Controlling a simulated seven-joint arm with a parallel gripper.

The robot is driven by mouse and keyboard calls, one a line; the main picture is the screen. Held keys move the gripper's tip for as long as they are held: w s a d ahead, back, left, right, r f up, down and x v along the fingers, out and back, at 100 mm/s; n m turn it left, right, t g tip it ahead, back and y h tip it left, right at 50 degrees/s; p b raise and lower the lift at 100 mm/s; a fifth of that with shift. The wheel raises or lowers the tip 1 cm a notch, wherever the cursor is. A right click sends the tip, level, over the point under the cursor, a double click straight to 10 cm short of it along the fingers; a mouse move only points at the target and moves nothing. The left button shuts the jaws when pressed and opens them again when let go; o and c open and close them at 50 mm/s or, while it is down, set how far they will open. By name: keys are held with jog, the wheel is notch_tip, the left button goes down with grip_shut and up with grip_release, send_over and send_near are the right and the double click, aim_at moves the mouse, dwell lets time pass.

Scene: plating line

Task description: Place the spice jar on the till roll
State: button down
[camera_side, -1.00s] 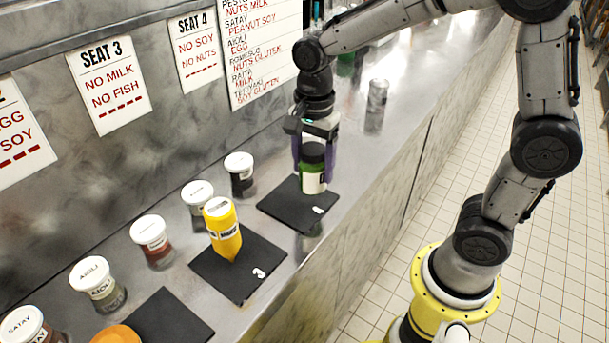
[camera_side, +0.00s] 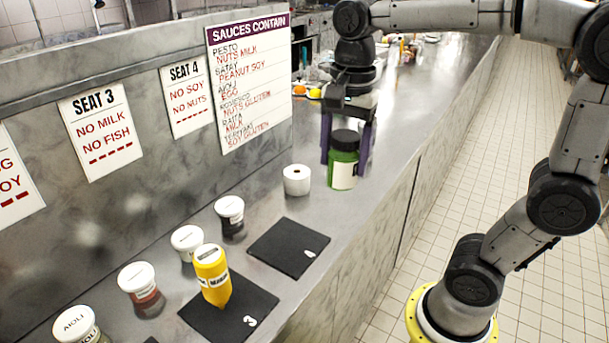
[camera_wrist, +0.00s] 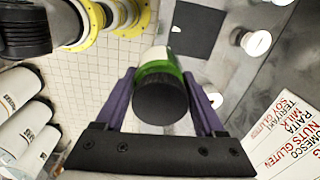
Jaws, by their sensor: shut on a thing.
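The spice jar (camera_side: 343,172) is green with a dark lid and a pale label. My gripper (camera_side: 346,150) is shut on it, with a purple finger on either side, and holds it upright. In the wrist view the jar (camera_wrist: 161,95) sits between the fingers, dark lid toward the camera. The till roll (camera_side: 297,180) is a short white cylinder with a hole in its top, standing on the counter left of the jar. The jar is apart from it. In the wrist view the till roll (camera_wrist: 215,100) is partly hidden by the right finger.
A black mat marked 4 (camera_side: 288,248) lies bare in front of the till roll. A yellow bottle (camera_side: 212,275) stands on mat 3 (camera_side: 262,305). White-lidded jars, such as the dark one (camera_side: 230,218), line the wall. The counter's front edge is right of the held jar.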

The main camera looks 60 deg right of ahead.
jog(key=w+d+r+m, duration=0.1)
jog(key=w+d+r, duration=0.1)
jog(key=w+d, duration=0.3)
jog(key=m, duration=0.2)
send_near(297, 171)
jog(key=shift+f, duration=0.15)
jog(key=shift+w+f, duration=0.15)
jog(key=shift+f, duration=1.5)
jog(key=shift+f, duration=0.15)
grip_release()
